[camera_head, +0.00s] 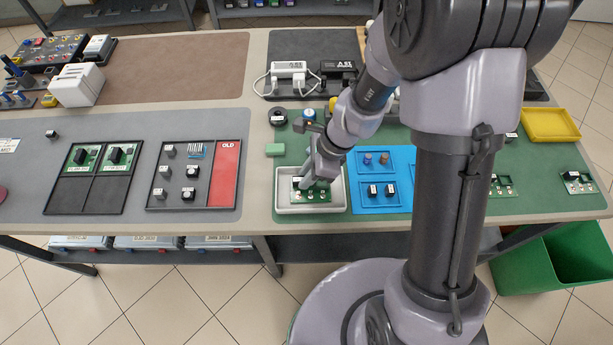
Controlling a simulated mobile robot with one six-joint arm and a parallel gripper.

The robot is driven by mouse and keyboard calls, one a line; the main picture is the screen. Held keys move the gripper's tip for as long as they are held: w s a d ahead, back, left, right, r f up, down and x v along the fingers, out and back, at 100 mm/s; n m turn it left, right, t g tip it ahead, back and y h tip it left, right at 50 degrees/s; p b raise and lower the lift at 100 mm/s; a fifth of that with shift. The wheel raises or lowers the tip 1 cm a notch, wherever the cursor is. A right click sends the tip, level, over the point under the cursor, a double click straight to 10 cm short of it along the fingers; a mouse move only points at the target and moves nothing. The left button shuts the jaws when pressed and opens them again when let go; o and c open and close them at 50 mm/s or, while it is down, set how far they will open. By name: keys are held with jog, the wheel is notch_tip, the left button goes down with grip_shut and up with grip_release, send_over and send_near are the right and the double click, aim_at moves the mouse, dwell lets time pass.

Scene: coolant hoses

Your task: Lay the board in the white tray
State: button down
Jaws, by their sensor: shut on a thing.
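The white tray (334,207) sits near the front edge of the bench, on a green mat. A green board (319,197) with small pale parts along its front edge is inside the tray's outline. My gripper (304,184) points down into the tray and is shut on the board near its left side. The arm hides part of the tray's back. I cannot tell whether the board touches the tray floor.
A blue tray (382,209) with small parts stands right beside the white tray. To the left is a dark tray with a red section (224,172) marked OLD. A yellow tray (551,139) is at far right.

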jog(key=shift+f, duration=0.25)
jog(key=c, duration=1.3)
grip_release()
jog(key=shift+r, duration=0.1)
jog(key=shift+c, duration=0.2)
jog(key=shift+r, duration=0.1)
jog(key=s+d+r+n+t+p, duration=0.1)
jog(key=d+r+n+p, duration=0.15)
jog(key=r, duration=0.65)
jog(key=d+r+n+p, duration=0.15)
jog(key=r+p, duration=0.25)
jog(key=r, duration=0.6)
jog(key=s+d+r+n+t+h, duration=0.1)
jog(key=s+r+n+t, duration=0.1)
jog(key=s+r+n, duration=0.3)
jog(key=s+d+r+n+t+h, duration=0.1)
jog(key=s+d+r+n+t, duration=0.1)
jog(key=s+r+n, duration=0.3)
notch_tip(320, 180, up, 3)
jog(key=shift+s+d+f+t, duration=0.1)
jog(key=shift+s+d+t, duration=0.2)
jog(key=shift+s, duration=0.8)
